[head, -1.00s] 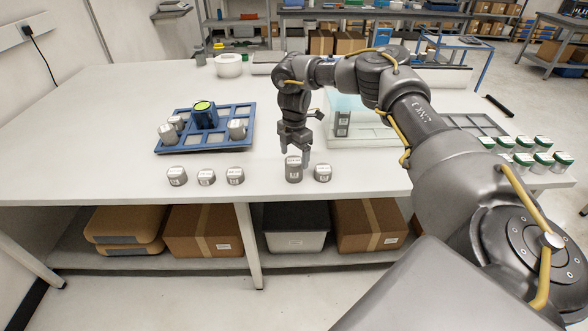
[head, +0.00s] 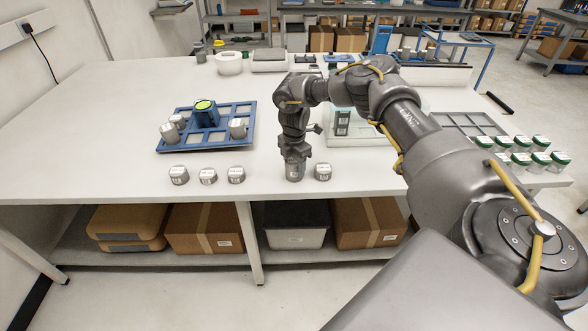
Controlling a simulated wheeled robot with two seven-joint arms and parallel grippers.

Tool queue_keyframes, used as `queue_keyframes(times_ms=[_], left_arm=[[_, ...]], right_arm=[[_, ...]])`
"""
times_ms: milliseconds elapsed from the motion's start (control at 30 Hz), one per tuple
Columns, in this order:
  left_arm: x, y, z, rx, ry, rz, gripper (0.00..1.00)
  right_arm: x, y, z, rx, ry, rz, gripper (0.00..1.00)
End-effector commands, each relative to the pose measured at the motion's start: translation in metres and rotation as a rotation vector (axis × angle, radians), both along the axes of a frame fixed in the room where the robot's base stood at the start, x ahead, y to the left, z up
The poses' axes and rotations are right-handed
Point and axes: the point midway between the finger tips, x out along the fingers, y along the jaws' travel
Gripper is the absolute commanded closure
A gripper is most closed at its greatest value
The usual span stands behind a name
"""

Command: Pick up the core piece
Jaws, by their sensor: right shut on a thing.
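A row of grey cylindrical core pieces with pale labelled tops stands near the front edge of the white table. The tallest core piece (head: 294,174) is upright, and my right gripper (head: 295,159) is shut on its upper part from above. Its top is hidden by the fingers. A shorter core piece (head: 323,172) stands just to its right. More short pieces stand to the left: one core piece (head: 179,176), another core piece (head: 208,177) and a third core piece (head: 236,175). My left gripper is not in view.
A blue compartment tray (head: 205,145) holds several grey pieces and a blue block with a yellow-green top. A clear-sided box (head: 365,135) stands behind my right gripper. Green-lidded jars (head: 540,158) stand at the right. The table's left side is clear.

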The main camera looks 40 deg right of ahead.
Motion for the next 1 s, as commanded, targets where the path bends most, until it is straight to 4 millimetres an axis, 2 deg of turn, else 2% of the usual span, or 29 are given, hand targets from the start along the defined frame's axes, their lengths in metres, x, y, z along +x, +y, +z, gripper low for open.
queue_keyframes(times_ms=[33,133,433,567,700,1000], left_arm=[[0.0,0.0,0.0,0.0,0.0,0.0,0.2],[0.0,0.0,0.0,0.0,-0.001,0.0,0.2],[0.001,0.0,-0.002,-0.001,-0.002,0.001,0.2],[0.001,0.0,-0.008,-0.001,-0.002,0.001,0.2],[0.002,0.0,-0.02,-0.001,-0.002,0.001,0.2],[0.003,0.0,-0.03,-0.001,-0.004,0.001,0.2]], right_arm=[[0.0,0.0,0.0,0.0,0.0,0.0,0.74],[0.0,0.0,0.001,0.0,-0.001,-0.001,0.85],[0.001,0.0,0.003,0.0,-0.002,-0.001,0.85],[0.001,0.0,0.011,0.001,-0.004,0.0,0.85],[0.001,0.001,0.033,0.003,-0.007,0.001,0.85],[-0.041,0.042,0.097,-0.001,-0.006,0.009,0.85]])
